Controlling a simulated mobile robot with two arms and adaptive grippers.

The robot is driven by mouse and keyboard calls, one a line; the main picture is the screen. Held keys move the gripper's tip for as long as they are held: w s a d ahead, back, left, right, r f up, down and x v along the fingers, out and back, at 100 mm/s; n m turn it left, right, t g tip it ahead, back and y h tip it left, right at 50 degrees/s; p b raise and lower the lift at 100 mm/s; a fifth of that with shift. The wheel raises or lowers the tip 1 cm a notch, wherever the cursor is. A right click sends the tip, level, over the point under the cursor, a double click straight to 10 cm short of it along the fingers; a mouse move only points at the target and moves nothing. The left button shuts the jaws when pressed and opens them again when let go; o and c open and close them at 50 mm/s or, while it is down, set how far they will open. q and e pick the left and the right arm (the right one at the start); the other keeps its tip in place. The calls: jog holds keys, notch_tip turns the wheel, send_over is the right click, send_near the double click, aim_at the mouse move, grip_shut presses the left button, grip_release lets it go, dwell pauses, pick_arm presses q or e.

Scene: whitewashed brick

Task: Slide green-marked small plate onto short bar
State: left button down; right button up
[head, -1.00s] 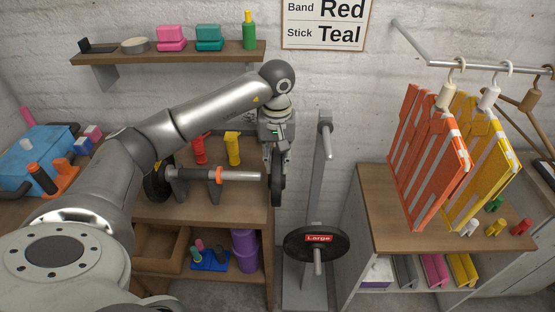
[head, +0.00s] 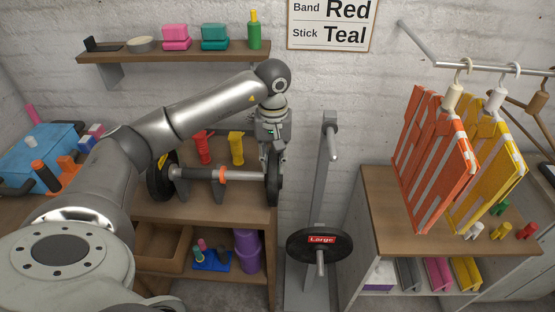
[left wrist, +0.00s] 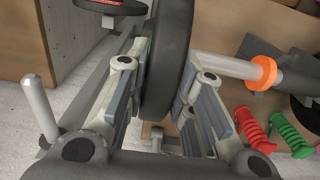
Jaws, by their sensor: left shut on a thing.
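My left gripper (head: 272,168) is shut on a small black plate (head: 275,188), held upright and edge-on at the right end of the short bar. In the left wrist view the plate (left wrist: 168,65) stands between the two fingers, with a sliver of green at its edge. The short bar (head: 245,175) lies level on its stand, with an orange collar (head: 222,175) on it; it also shows in the left wrist view (left wrist: 222,64). The bar's tip meets the plate's side; I cannot tell whether it is inside the hole. My right gripper is out of view.
Another black plate (head: 160,176) sits on the bar's left end. Red (head: 202,147) and yellow (head: 237,148) handles stand behind the bar. A rack (head: 321,200) with a plate marked Large (head: 318,251) stands to the right, and a shelf (head: 180,52) hangs above.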

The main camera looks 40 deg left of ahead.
pick_arm(q)
jog(key=shift+s+a+r, duration=0.1)
jog(key=shift+s+a, duration=0.15)
jog(key=shift+a, duration=0.25)
jog(key=shift+s+a+b, duration=0.45)
jog(key=shift+s+a, duration=0.2)
jog(key=shift+a, duration=0.35)
jog(key=shift+s+a+b, duration=0.45)
jog(key=shift+s+a, duration=0.15)
jog(key=shift+a, duration=0.4)
jog(key=shift+s+a+b, duration=0.4)
jog(key=shift+s+a, duration=0.2)
jog(key=shift+a, duration=0.4)
jog(key=shift+s+a+b, duration=0.4)
jog(key=shift+s+a, duration=0.2)
jog(key=shift+a, duration=0.35)
jog(key=shift+a, duration=0.1)
jog(key=c, duration=1.2)
grip_release()
jog(key=shift+s, duration=0.15)
jog(key=shift+o, duration=0.2)
notch_tip(320, 180, up, 12)
